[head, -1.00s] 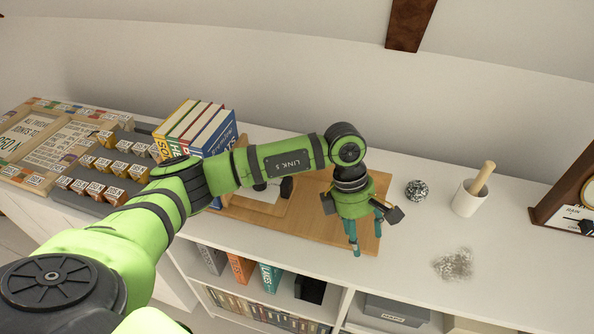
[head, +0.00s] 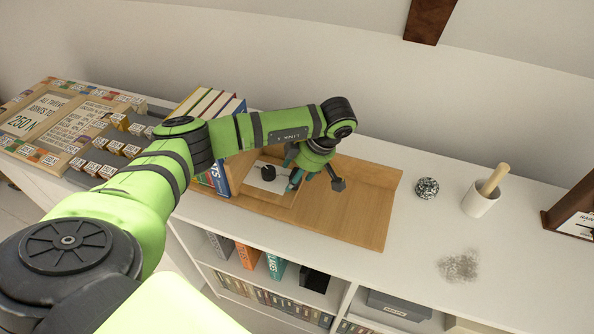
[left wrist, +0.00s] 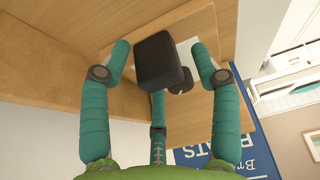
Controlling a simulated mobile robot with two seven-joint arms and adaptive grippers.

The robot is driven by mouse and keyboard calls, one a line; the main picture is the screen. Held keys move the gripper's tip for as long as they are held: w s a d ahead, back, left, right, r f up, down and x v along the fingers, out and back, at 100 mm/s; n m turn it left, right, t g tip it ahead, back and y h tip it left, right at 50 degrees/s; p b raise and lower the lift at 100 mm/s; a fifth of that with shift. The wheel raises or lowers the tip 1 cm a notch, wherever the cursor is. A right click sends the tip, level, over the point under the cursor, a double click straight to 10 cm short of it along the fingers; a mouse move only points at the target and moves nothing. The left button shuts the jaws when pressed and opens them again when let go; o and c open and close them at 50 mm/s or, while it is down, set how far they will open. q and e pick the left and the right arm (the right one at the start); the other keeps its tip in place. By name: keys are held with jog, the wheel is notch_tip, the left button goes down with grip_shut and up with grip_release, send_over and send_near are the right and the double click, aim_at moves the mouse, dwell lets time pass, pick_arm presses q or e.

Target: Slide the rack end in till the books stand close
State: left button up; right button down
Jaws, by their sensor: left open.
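The wooden book rack (head: 365,205) lies on the white shelf top. Several upright books (head: 212,104) stand at its left end, partly hidden by my left arm. A wooden rack end (head: 246,196) with a pale panel and dark knob (head: 268,173) is right of the books. My left gripper (head: 295,180) is open, just right of the knob. In the left wrist view, its teal fingers (left wrist: 165,75) spread on either side of the dark knob (left wrist: 163,62); no grip is visible. A blue book (left wrist: 258,155) shows beyond the rack end. My right gripper is out of view.
A board game (head: 70,125) lies at the left. A speckled ball (head: 427,188), a mortar with pestle (head: 480,200) and a grey patch (head: 458,266) are at the right. The rack's right part is bare.

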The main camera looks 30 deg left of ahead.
pick_arm(q)
grip_shut()
jog(key=shift+a+f+b, duration=0.15)
jog(key=shift+a+b, duration=0.2)
jog(key=shift+b, duration=0.2)
jog(key=shift+s, duration=0.15)
grip_release()
jog(key=shift+d+r, duration=0.2)
jog(key=shift+r, duration=0.35)
jog(key=v, duration=1.1)
jog(key=shift+a, duration=0.1)
